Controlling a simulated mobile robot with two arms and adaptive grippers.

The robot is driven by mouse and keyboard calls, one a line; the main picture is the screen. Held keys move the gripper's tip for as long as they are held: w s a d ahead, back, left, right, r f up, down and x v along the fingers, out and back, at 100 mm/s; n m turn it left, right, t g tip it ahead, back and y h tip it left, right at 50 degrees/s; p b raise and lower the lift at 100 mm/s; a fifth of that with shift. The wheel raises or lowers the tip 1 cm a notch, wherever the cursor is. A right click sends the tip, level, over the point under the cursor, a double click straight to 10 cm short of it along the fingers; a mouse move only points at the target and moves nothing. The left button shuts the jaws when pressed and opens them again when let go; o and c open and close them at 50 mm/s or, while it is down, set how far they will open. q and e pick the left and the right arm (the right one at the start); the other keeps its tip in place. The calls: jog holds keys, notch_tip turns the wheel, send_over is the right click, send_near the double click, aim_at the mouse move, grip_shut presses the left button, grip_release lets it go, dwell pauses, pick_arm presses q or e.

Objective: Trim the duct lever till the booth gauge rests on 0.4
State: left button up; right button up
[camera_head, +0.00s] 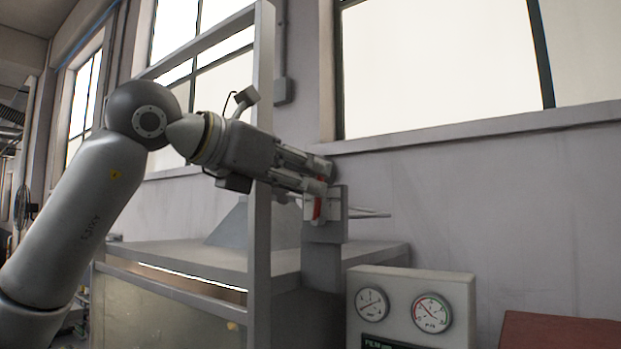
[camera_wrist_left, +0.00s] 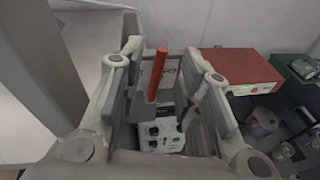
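My left gripper (camera_head: 326,178) reaches in from the left to a small red lever (camera_head: 318,209) on a grey post above the booth. In the left wrist view the red lever (camera_wrist_left: 159,74) stands between the two spread fingers of my left gripper (camera_wrist_left: 157,75), closer to the left finger pad; a gap shows on the right. Two round gauges, a left one (camera_head: 372,304) and a right one (camera_head: 432,312), sit on a pale box. Their readings are too small to tell, as is which is the booth gauge. My right gripper is not in view.
A grey upright frame post (camera_head: 261,150) stands close beside my left gripper. The booth's flat top (camera_head: 375,252) lies below it. A red-brown box (camera_head: 560,335) is at the lower right and shows in the left wrist view (camera_wrist_left: 238,68). The wall right of the lever is bare.

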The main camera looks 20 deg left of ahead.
pick_arm(q)
jog(key=v, duration=1)
jog(key=shift+s+a, duration=0.15)
jog(key=shift+s, duration=0.1)
